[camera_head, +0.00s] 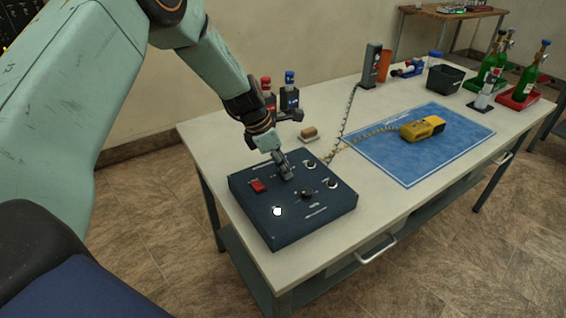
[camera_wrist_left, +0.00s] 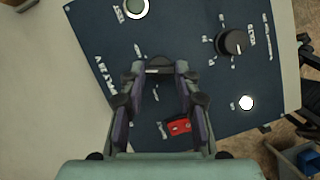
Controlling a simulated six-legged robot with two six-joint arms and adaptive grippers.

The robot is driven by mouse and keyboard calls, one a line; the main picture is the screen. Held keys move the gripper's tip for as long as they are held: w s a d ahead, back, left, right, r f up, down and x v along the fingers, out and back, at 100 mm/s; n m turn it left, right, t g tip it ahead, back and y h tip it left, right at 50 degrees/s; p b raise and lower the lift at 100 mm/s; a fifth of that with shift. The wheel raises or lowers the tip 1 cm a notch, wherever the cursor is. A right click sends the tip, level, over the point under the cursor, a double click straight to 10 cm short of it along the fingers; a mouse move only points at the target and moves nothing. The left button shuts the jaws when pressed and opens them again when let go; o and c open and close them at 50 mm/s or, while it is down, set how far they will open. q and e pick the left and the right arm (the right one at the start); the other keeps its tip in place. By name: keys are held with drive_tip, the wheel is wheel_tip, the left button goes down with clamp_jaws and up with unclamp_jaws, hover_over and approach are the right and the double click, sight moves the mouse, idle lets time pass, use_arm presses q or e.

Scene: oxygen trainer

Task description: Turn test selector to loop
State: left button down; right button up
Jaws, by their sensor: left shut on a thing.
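The dark blue control box (camera_head: 330,208) lies flat on the table. My left gripper (camera_head: 286,172) reaches down to its top face, and its fingertips also show in the left wrist view (camera_wrist_left: 158,72). My right gripper is not in view.
A red switch (camera_head: 258,186) and a lit white lamp (camera_head: 277,211) are on the box. A black bin (camera_head: 445,78) and green bottles (camera_head: 535,72) stand farther back.

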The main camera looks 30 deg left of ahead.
use_arm(q)
drive_tip(key=m+g, duration=0.1)
drive_tip(key=m, duration=0.2)
drive_tip(key=shift+w+m+h+p, duration=0.15)
drive_tip(key=shift+m+h+p, duration=0.15)
drive_tip(key=shift+m+p, duration=0.1)
drive_tip(key=m+g, duration=0.2)
drive_tip(key=m, duration=0.2)
drive_tip(key=shift+w+a, duration=0.1)
drive_tip(key=shift+w, duration=0.05)
drive_tip(key=shift+m, duration=0.3)
drive_tip(key=c, duration=1)
unclamp_jaws()
drive_tip(key=shift+o, duration=0.2)
drive_tip(key=v, duration=1.2)
